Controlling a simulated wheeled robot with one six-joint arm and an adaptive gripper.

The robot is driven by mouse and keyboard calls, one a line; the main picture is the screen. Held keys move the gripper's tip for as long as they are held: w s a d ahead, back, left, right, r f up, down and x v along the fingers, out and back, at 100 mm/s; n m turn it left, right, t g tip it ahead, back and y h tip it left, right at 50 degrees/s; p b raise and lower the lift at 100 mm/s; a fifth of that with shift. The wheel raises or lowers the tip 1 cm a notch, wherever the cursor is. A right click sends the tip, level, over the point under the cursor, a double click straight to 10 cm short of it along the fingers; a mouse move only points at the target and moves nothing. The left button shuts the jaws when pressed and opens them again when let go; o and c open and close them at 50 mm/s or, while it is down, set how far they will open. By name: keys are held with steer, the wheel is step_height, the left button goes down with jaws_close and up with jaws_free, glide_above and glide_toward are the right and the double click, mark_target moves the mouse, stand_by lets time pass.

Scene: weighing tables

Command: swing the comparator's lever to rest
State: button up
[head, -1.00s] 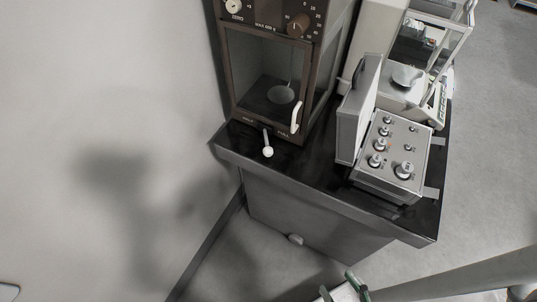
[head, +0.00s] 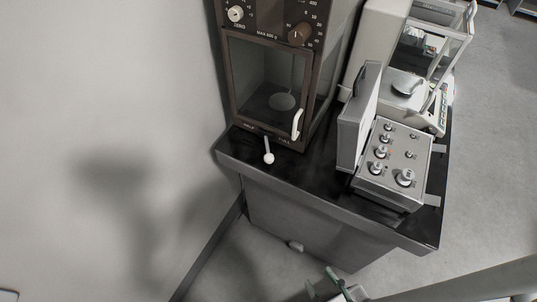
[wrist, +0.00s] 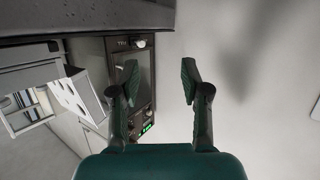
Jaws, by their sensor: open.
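The comparator (head: 315,67) is a tall brown cabinet with a glass front door, at the back left of the dark table. Its lever (head: 268,150) is a short pale rod with a round white knob, sticking out below the door toward the table's front edge. My gripper (head: 322,284) is at the bottom edge of the head view, well short of the table and partly cut off. In the wrist view my gripper (wrist: 160,70) is open and empty.
A grey control box (head: 393,168) with several knobs and a raised lid stands right of the comparator. A white balance (head: 409,90) stands behind it. A wall (head: 110,100) runs close on the left. Floor is open in front of the table (head: 330,197).

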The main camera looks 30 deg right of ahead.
steer(key=w+f, duration=0.5)
steer(key=w, duration=0.3)
steer(key=m+t+h, duration=0.3)
steer(key=h, duration=0.4)
glide_toward(268, 152)
steer(key=x, duration=1)
steer(key=shift+f, duration=0.3)
jaws_close()
